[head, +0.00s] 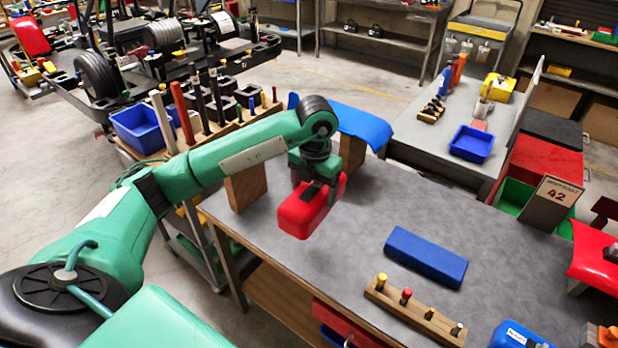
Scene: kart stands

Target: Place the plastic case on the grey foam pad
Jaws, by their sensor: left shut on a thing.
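My left gripper (319,191) is shut on a red plastic case (310,210), with rounded edges. The gripper points down and holds the case over the left part of the grey-topped workbench (360,285). I cannot tell how far the case is above the bench top. A flat blue pad-like block (426,257) lies on the bench to the right of the case. It looks blue, and I cannot make out a separate grey pad on the grey surface. My right gripper is not in view.
A wooden peg block (415,312) with coloured pegs lies in front of the blue block. A blue curved panel (345,122) rests on wooden blocks behind the gripper. A blue case (515,335) sits at the front right. Bench top between case and blue block is clear.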

